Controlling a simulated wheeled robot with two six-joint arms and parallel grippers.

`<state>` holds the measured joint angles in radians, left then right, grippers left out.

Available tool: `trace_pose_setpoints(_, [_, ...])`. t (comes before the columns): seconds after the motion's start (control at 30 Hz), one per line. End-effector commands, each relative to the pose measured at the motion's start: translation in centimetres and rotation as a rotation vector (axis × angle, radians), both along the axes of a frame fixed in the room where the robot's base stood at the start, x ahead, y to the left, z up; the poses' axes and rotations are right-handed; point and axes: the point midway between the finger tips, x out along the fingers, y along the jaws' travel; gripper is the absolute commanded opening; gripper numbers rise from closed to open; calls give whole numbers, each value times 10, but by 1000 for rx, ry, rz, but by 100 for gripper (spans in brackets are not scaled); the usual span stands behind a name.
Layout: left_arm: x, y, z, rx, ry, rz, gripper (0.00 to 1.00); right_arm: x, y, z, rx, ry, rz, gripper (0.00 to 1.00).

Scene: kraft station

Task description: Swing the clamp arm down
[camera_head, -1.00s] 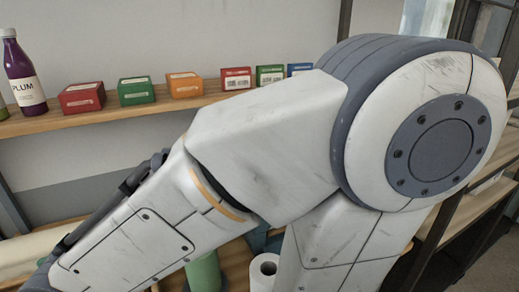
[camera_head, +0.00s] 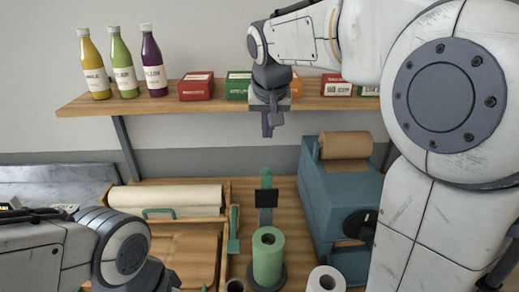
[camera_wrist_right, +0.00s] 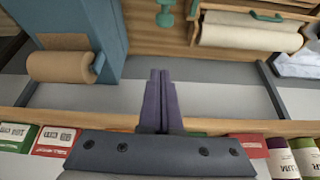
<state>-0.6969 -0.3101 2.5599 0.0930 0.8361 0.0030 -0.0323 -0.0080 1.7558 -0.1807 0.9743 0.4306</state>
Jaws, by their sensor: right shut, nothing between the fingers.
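My right gripper (camera_head: 267,132) hangs pointing down in front of the shelf, high above the bench. Its purple fingers are shut with nothing between them, as the right wrist view also shows (camera_wrist_right: 160,75). An upright green piece with a black block, which looks like the clamp arm (camera_head: 266,179), stands behind the green roll (camera_head: 267,255) on the bench, below and apart from the gripper. A green part (camera_wrist_right: 165,15) shows at the top of the wrist view; I cannot tell if it is the clamp. My left forearm is at the lower left; its fingers are out of view.
A blue dispenser (camera_head: 335,190) with a brown roll (camera_head: 346,146) stands to the right. A cream roll (camera_head: 165,198) lies to the left. The shelf (camera_head: 190,107) behind carries bottles and small boxes. A white roll (camera_head: 326,279) is at the front.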

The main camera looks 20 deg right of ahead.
Motion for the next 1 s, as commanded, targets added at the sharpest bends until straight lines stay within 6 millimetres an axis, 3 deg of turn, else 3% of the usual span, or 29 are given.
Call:
trace_pose_setpoints(0.17, [0,0,6,0,0,0,50,9,-5,-20,-1,5,-7,0])
trace_pose_setpoints(0.53, [0,0,29,0,0,-4,50,40,-15,-90,1,6,-4,0])
trace_pose_setpoints(0.73, [0,0,39,0,-1,-6,50,13,-5,-88,0,-1,-1,0])
trace_pose_setpoints(1.0, [0,0,41,0,-1,-6,50,2,-2,-92,1,-1,-3,0])
